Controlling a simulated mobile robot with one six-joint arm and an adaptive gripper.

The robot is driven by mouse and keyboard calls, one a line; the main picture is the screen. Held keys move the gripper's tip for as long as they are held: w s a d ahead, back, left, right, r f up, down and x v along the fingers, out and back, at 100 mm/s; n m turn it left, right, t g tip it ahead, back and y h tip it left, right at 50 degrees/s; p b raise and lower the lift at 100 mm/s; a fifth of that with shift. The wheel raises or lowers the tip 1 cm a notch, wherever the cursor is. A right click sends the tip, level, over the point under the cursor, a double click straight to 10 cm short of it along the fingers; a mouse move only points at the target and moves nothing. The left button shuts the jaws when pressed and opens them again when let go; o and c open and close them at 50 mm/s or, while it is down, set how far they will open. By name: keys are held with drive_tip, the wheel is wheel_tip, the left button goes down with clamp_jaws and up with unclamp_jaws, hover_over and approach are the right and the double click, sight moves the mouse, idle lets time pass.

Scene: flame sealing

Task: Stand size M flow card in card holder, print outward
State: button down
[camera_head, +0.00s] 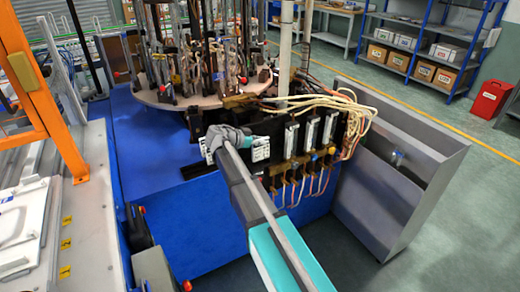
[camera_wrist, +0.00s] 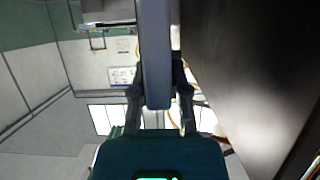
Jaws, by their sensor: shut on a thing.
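My gripper (camera_head: 228,138) is at the far end of my arm, close in front of the dark side panel of the machine. White printed patches, apparently the flow card (camera_head: 260,150), show just right of the gripper, with another patch on its left; the gripper hides the part between. In the wrist view, my gripper (camera_wrist: 158,92) has a finger on each side of a long grey slab (camera_wrist: 155,50), apparently the card seen edge-on, and is shut on it. Its print cannot be read. I cannot make out the card holder or whether the card touches it.
The blue machine base (camera_head: 160,190) carries a round table (camera_head: 185,95) crowded with upright tooling. Pale hoses (camera_head: 345,105) and flow meters (camera_head: 290,138) are right of the gripper. A grey metal box (camera_head: 400,185) stands farther right. An orange frame (camera_head: 45,80) is at left.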

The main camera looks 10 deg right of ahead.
sight(260, 148)
drive_tip(key=shift+f, duration=0.1)
drive_tip(key=shift+w+f+b, duration=0.4)
drive_tip(key=shift+f+b, duration=0.1)
drive_tip(key=shift+b, duration=0.05)
drive_tip(key=shift+f+b, duration=1.45)
drive_tip(key=shift+f, duration=0.1)
drive_tip(key=c, duration=0.6)
unclamp_jaws()
